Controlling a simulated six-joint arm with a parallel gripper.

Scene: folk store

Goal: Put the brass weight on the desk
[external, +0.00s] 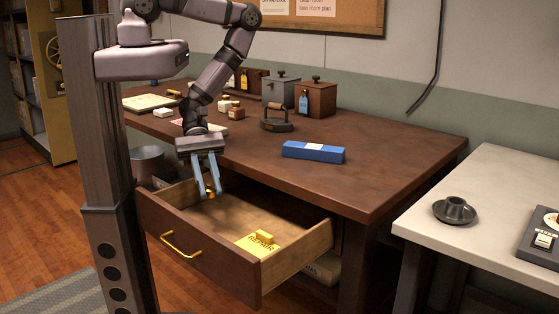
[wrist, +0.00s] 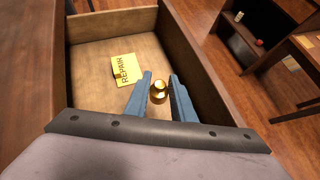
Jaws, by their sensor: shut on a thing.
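The brass weight (wrist: 158,91) is a small golden knobbed piece between my two blue fingers in the wrist view. My gripper (external: 211,193) points down into the left part of the open drawer (external: 205,250) and is shut on the weight. In the external view the fingers mostly hide the weight. I cannot tell whether it touches the drawer floor. The desk (external: 375,175) is dark brown wood, and its top lies above and behind the drawer.
A yellow REPAIR tag (wrist: 125,69) lies in the drawer. On the desk are a blue box (external: 314,152), a flat iron (external: 277,121), an ink jar (external: 236,113) and canisters (external: 315,98) at the back. The desk's front right is clear. A pale side table (external: 500,190) stands right.

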